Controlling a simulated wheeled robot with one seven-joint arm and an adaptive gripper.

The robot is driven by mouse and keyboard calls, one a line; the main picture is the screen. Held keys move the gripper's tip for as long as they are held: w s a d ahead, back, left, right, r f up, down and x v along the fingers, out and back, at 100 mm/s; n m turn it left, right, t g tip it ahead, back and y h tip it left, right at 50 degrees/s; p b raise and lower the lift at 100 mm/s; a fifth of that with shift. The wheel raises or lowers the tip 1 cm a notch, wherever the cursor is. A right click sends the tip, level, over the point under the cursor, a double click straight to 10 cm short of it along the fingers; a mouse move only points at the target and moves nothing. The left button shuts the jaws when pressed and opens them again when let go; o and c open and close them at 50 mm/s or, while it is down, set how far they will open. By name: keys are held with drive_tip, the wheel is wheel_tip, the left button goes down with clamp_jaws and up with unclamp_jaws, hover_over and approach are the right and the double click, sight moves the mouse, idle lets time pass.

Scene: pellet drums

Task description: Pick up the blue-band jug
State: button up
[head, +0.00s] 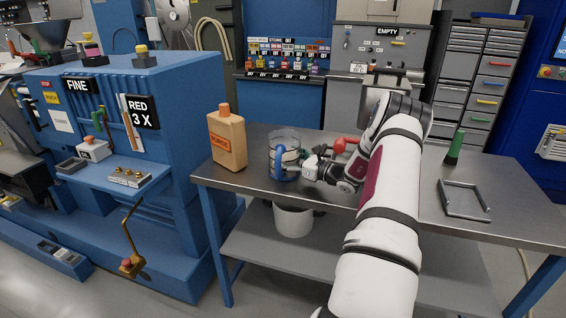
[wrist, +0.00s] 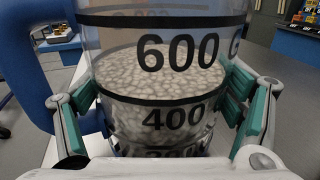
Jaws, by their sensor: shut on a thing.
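The blue-band jug (head: 284,146) is clear, with a blue handle and blue on its lower part in the head view. It is upright at the table's front left; I cannot tell if its base touches the top. In the wrist view the jug (wrist: 165,85) fills the middle, with black 600 and 400 marks and pale pellets up to between them. Its blue handle is at the left. My gripper (wrist: 162,103) is shut on the jug, with green pads on either side of its wall. In the head view my gripper (head: 306,165) reaches it from the right.
An orange bottle (head: 227,138) stands left of the jug on the metal table (head: 410,202). A red thing (head: 346,144) lies behind my gripper. A white bucket (head: 293,219) sits on the shelf below.

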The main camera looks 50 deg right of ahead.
sight(287, 150)
drive_tip(key=shift+r, duration=0.15)
drive_tip(key=shift+r, duration=0.5)
drive_tip(key=shift+s+a+r, duration=0.15)
drive_tip(key=shift+r, duration=0.45)
drive_tip(key=shift+s+a+r, duration=0.15)
drive_tip(key=shift+r, duration=0.45)
drive_tip(key=s+a+r, duration=0.1)
drive_tip(key=s+a, duration=0.9)
drive_tip(key=shift+s+a+r+b, duration=0.2)
drive_tip(key=shift+s+a+b, duration=0.15)
drive_tip(key=shift+a+b, duration=0.05)
drive_tip(key=shift+w, duration=0.15)
